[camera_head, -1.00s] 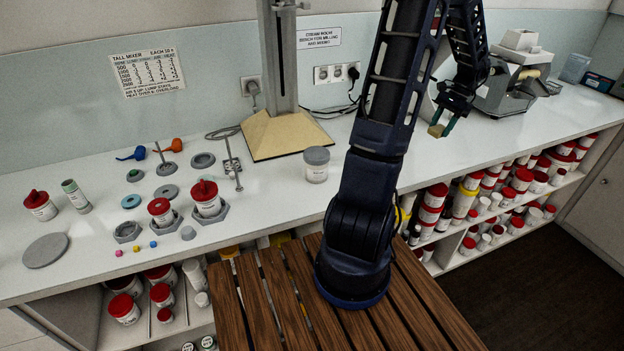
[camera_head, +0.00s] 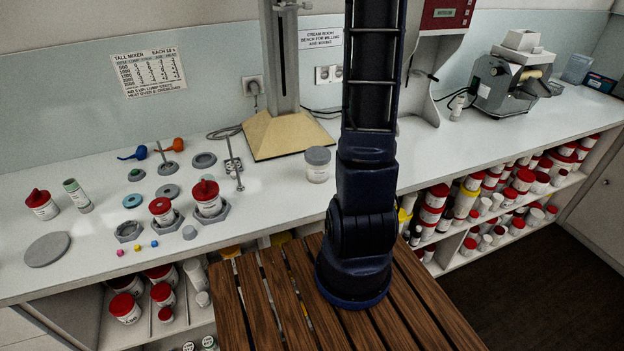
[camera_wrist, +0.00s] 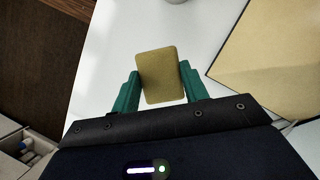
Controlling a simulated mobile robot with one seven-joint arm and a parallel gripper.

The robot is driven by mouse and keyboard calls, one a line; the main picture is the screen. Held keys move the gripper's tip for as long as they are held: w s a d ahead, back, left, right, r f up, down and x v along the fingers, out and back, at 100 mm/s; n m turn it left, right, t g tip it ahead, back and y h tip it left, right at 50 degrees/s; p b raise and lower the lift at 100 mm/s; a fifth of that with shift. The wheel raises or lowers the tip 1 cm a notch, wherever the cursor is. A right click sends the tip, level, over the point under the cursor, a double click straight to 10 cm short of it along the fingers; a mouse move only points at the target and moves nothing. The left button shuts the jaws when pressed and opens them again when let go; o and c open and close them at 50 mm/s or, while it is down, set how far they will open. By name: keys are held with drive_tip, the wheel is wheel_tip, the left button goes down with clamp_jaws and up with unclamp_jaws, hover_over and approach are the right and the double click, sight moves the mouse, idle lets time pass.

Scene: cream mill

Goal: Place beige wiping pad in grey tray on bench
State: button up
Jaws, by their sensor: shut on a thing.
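The beige wiping pad (camera_wrist: 159,74) shows in the wrist view between the two green fingers of my gripper (camera_wrist: 160,80). The gripper is shut on it and holds it over the white bench (camera_wrist: 110,60). In the head view my arm hides both gripper and pad. A flat round grey disc (camera_head: 46,249) lies on the bench at the far left. I cannot tell whether it is the grey tray, and no other clear grey tray shows.
A mixer stand with a beige base (camera_head: 285,134) stands at the back, close to my gripper in the wrist view. A grey-lidded jar (camera_head: 317,164) is beside it. Red-lidded jars (camera_head: 207,198) and small parts crowd the left bench. A grey mill (camera_head: 505,85) stands right.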

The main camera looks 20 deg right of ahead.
drive_tip(key=w+a+r+n+g+h, duration=0.1)
drive_tip(key=a+r+n, duration=0.1)
drive_tip(key=a, duration=0.4)
drive_tip(key=w+a+r+n+h, duration=0.1)
drive_tip(key=a+n, duration=0.2)
drive_tip(key=a, duration=0.3)
wheel_tip(320, 180, up, 3)
drive_tip(key=n+h, duration=0.2)
drive_tip(key=n, duration=0.3)
hover_over(290, 174)
drive_tip(key=w, duration=0.2)
drive_tip(key=shift+g, duration=0.3)
drive_tip(key=f, duration=1.9)
drive_tip(key=shift+s+d+f, duration=0.1)
drive_tip(key=shift+s, duration=0.1)
drive_tip(key=shift+f, duration=0.15)
drive_tip(key=o, duration=1)
